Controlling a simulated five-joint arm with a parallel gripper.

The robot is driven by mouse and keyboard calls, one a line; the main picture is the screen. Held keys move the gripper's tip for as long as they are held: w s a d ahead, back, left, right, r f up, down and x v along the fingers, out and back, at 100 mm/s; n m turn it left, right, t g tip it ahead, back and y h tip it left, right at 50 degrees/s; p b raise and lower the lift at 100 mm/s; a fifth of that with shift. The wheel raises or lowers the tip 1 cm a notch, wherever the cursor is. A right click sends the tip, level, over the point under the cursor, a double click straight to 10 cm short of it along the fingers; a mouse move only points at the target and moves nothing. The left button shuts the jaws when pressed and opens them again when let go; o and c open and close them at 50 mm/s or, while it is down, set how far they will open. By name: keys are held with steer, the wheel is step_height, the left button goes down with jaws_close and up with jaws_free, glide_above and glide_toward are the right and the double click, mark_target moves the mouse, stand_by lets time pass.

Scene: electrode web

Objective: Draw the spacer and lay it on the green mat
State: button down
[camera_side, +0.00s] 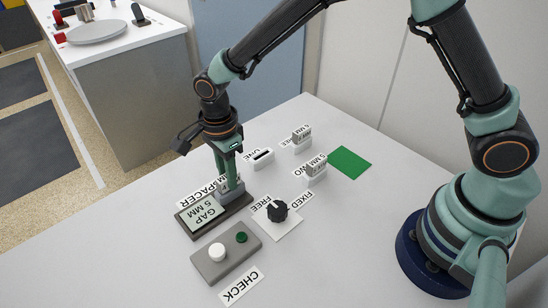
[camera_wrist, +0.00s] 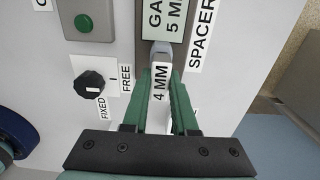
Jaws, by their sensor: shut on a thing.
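My gripper (camera_side: 229,182) is shut on the spacer, at the gauge labelled SPACER. In the wrist view my gripper (camera_wrist: 161,76) has a finger on each side of the spacer (camera_wrist: 160,88), whose white face reads "4 MM". The spacer's far end meets a grey part of the gauge; I cannot tell how deep it sits. The gauge (camera_side: 199,217) has a display reading "GAP 5 MM". The green mat (camera_side: 349,162) lies bare at the back right, apart from my gripper.
A black knob (camera_side: 277,210) stands between FREE and FIXED labels. A grey CHECK box (camera_side: 222,265) has white and green buttons. Holder ONE (camera_side: 260,158) looks empty; holders TWO (camera_side: 317,174) and THREE (camera_side: 301,143) carry grey blocks. The front right table is clear.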

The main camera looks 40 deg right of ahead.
steer(key=shift+r, duration=0.6)
stand_by(0.3)
steer(key=shift+r, duration=1.75)
steer(key=d+r+m, duration=0.3)
steer(key=d+r, duration=0.3)
steer(key=d, duration=0.4)
step_height(320, 180, up, 8)
steer(key=m, duration=0.6)
glide_above(347, 162)
step_height(347, 162, down, 20)
steer(key=shift+d+r, duration=0.1)
steer(key=shift+f, duration=0.2)
